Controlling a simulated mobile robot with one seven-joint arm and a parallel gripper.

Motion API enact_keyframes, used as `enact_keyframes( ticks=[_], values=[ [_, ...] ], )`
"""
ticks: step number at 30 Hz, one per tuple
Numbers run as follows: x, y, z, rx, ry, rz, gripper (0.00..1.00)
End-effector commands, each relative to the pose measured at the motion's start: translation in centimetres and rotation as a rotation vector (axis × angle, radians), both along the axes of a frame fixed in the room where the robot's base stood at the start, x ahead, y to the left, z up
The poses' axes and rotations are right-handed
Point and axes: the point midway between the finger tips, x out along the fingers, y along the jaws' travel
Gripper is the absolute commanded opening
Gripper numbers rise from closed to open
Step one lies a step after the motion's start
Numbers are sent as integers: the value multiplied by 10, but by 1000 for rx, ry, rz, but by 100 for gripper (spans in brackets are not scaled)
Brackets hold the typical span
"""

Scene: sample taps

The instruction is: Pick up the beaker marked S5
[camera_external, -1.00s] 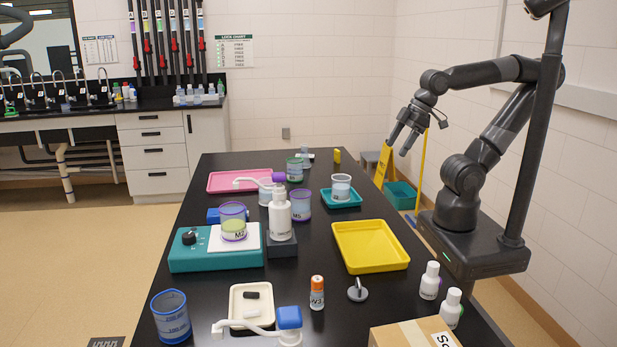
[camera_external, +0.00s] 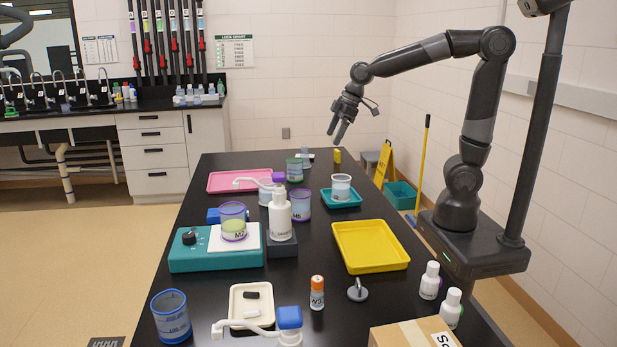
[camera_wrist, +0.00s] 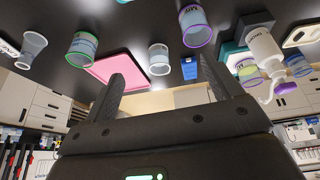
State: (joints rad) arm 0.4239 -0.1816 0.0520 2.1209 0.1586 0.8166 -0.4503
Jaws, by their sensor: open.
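I cannot read an S5 mark on any beaker. A clear, pale-filled beaker (camera_external: 341,187) stands on a small teal tray (camera_external: 341,203). Left of it are a purple-rimmed beaker (camera_external: 300,207) and a green beaker (camera_external: 294,171). Another purple-rimmed beaker (camera_external: 233,224), marked M2, stands on the white-topped teal device. A blue beaker (camera_external: 170,318) is at the near left. My gripper (camera_external: 337,134) is open and empty, above the table's far end and apart from the beakers. In the wrist view its fingers are spread, with a green beaker (camera_wrist: 81,49) and a purple-rimmed beaker (camera_wrist: 195,27) beyond.
A white pump bottle (camera_external: 280,217) stands on a dark block beside the M2 beaker. A yellow tray (camera_external: 370,247) is at right centre, a pink tray (camera_external: 226,182) at back left. Small bottles (camera_external: 430,281) and a cardboard box (camera_external: 410,334) crowd the near right.

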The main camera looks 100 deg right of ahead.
Motion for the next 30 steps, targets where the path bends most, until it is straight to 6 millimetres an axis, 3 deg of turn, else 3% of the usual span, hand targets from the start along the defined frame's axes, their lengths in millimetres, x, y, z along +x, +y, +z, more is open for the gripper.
enact_keyframes(
  ticks=[3, 9, 16, 21, 30],
  values=[
    [26, -46, -16, 8, 15, -14, 84],
    [57, -128, -50, 21, 22, -27, 84],
    [71, -212, -92, 34, 16, -42, 84],
    [71, -242, -108, 37, 11, -47, 84],
    [82, -246, -138, 39, 12, -45, 84]
  ],
)
